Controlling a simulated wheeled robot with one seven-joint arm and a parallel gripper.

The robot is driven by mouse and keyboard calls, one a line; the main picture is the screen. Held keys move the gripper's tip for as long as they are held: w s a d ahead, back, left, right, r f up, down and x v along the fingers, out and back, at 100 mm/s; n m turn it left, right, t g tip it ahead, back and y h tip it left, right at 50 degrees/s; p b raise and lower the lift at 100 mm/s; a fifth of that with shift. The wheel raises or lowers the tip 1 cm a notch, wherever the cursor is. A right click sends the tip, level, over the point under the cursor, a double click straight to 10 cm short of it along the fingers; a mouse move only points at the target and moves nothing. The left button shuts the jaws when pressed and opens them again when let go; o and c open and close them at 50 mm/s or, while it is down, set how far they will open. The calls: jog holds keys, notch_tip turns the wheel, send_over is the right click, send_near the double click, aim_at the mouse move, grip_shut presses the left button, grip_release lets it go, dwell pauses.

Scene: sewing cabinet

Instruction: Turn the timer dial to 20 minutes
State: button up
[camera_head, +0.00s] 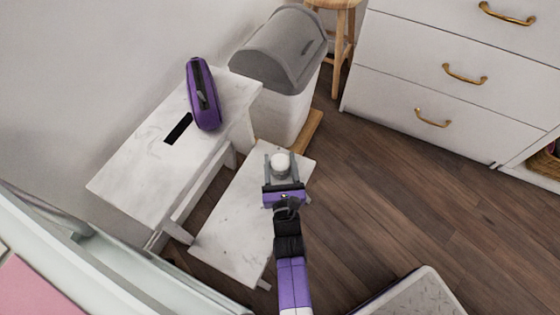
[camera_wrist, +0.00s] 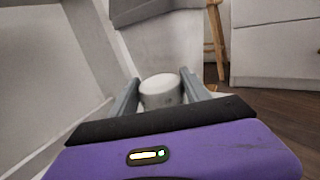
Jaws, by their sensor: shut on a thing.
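The timer (camera_head: 281,162) is a small round white thing at the far end of the low white step. It also shows in the wrist view (camera_wrist: 160,90), between my two grey fingers. My gripper (camera_head: 281,166) is shut on it, with one finger on each side. I cannot make out any dial marks or numbers, so the setting cannot be told. The timer's lower part is hidden by my gripper's purple and black body.
The low marbled white step (camera_head: 228,225) lies under my arm, beside a higher white step (camera_head: 135,180) bearing a purple case (camera_head: 203,95). A grey-lidded bin (camera_head: 280,50) stands behind. White drawers (camera_head: 450,75) with brass handles are at the right. Wooden floor (camera_head: 390,200) is open between.

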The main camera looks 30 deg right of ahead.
aim_at(280, 173)
jog(key=shift+f+m+g+h, duration=0.1)
jog(key=shift+m+g+h, duration=0.3)
jog(key=shift+m+h, duration=0.3)
jog(key=o, duration=1.4)
jog(key=shift+s, duration=0.1)
jog(key=shift+p+v, duration=1.35)
jog(key=shift+v, duration=2.5)
jog(key=shift+a, duration=0.1)
